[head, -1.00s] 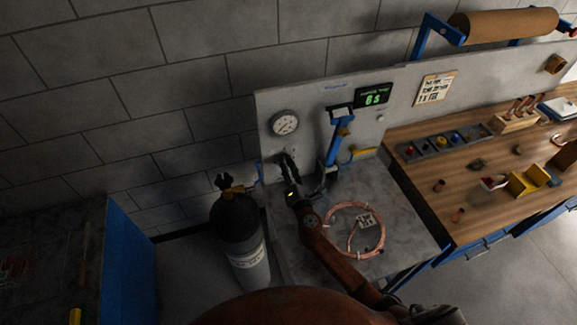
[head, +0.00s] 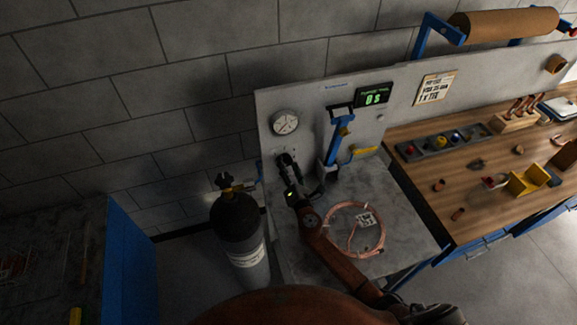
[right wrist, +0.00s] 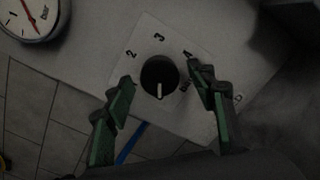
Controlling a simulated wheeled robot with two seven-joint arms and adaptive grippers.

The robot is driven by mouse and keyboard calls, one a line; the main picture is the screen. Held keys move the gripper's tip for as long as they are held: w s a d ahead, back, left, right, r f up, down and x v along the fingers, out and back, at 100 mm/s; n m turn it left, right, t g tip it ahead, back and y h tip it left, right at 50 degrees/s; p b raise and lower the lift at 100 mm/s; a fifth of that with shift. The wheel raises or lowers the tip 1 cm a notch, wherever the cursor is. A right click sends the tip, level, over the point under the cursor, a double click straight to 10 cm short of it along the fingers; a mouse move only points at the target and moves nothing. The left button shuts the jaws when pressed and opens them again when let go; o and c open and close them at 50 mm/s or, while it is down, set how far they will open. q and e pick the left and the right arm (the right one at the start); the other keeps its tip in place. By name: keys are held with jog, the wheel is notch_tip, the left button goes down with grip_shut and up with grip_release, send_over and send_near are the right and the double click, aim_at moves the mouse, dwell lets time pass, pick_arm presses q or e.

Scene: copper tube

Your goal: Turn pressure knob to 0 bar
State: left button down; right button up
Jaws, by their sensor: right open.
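The pressure knob (right wrist: 159,76) is a round black knob with a white pointer line, on a pale plate (right wrist: 158,35) with the numerals 2, 3 and 4. In the right wrist view its pointer faces the bottom of the picture. My right gripper (right wrist: 163,82) is open, with one green-padded finger on each side of the knob and visible gaps between. In the head view my right gripper (head: 287,161) is at the grey panel, below the gauge (head: 285,122), and hides the knob. The gauge (right wrist: 35,12) also shows partly in the right wrist view, with a red needle. My left gripper is out of view.
A dark gas cylinder (head: 238,230) stands left of the grey bench. A blue lever tool (head: 337,145) stands right of my gripper. A copper coil (head: 354,230) lies on the bench top near my forearm. A green display (head: 373,96) is on the panel.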

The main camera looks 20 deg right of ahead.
jog(key=s, duration=1.2)
dwell(0.4)
